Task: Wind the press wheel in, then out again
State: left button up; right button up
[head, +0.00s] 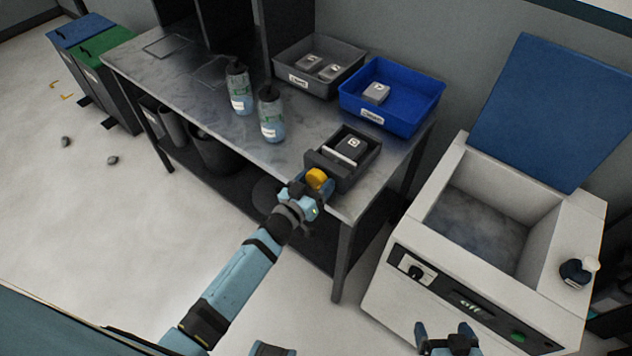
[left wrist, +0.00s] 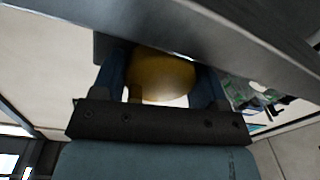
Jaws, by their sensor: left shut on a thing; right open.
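The press (head: 358,176) is a dark box-like fixture at the front right edge of the metal table, with a grey block (head: 350,147) in it. Its yellow wheel (head: 317,178) faces the table's front edge. My left gripper (head: 311,188) is shut on the wheel. In the left wrist view the yellow wheel (left wrist: 162,76) sits between the two fingers, and the table edge crosses above it. My right gripper (head: 447,334) is open and empty at the bottom of the head view, in front of the white machine.
A grey bin (head: 290,80) with blocks and a blue bin (head: 405,125) with one block stand at the table's back. Two bottles (head: 240,92) (head: 271,122) stand left of the press. A white chest machine (head: 398,290) with its blue lid (head: 550,110) raised stands right.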

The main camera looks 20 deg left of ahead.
pick_arm(q)
jog(key=m+b, duration=0.1)
jog(key=m, duration=0.5)
jog(key=shift+m, duration=0.4)
jog(key=shift+a, duration=0.1)
dwell(0.3)
jog(key=o, duration=0.9)
